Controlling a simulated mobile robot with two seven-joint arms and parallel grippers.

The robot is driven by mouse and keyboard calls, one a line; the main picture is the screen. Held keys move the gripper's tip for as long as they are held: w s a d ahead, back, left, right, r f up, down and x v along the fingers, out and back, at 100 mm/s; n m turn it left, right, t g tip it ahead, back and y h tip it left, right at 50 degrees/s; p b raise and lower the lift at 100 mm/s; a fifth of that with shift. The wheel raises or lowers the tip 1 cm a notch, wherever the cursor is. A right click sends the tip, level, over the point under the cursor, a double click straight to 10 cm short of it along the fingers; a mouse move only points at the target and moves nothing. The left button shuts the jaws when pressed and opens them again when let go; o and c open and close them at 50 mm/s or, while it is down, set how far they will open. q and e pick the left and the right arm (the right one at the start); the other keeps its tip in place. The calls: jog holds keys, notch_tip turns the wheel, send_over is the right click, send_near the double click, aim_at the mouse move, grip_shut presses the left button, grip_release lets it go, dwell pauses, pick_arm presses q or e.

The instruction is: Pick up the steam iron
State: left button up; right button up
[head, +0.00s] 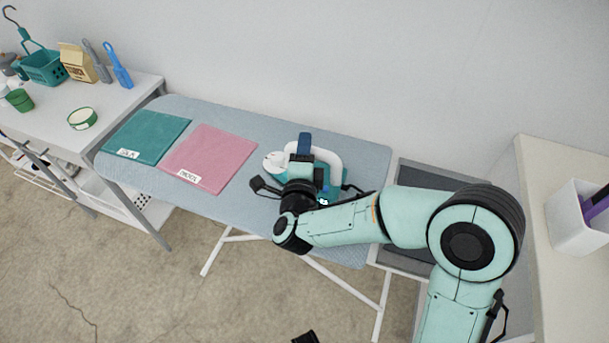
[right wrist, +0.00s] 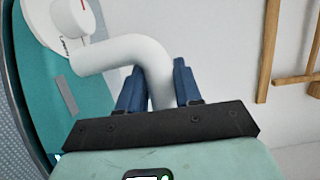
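The steam iron (head: 325,162) is on the right part of the ironing board (head: 250,190). It has a white handle and a teal body, partly hidden by my right arm. My right gripper (head: 304,143) is at the iron from above. In the right wrist view, the blue fingers of my right gripper (right wrist: 160,85) stand on either side of the iron's white handle (right wrist: 118,52), with no clear gap beside it. The iron's teal body (right wrist: 45,90) shows at the left there. The iron seems to be at board level.
A teal folded cloth (head: 147,137) and a pink one (head: 210,157) lie left of the iron on the board. A side table (head: 130,97) with a basket and brushes stands at the far left. A counter (head: 550,270) with a white bin (head: 575,218) is at the right.

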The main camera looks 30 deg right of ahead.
grip_shut()
dwell(1.0)
jog(key=shift+r, duration=0.1)
